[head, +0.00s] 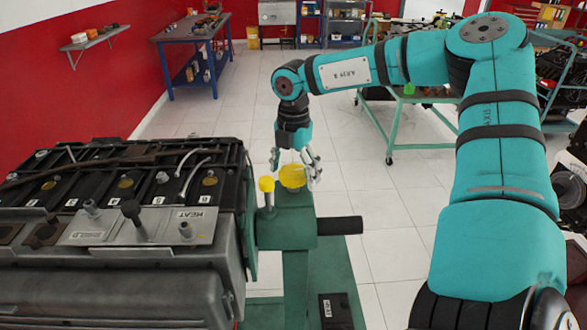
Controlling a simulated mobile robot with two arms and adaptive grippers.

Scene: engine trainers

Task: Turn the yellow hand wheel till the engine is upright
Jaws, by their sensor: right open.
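The engine (110,230) fills the left of the head view, its dark top cover with round yellowish caps facing up. It is mounted on a green stand (285,235). The yellow hand wheel (293,177) sits on top of the stand's gearbox, right of the engine, and is seen at a low angle. My right gripper (296,164) is open, pointing down, with its fingers at the wheel's far side. I cannot tell whether they touch it. My left gripper is not in view.
A yellow-topped knob (267,185) stands just left of the wheel. A black bar (340,225) sticks out right from the gearbox. A blue workbench (190,40) and a green wheeled stand (420,98) are farther back. The tiled floor (385,215) between is clear.

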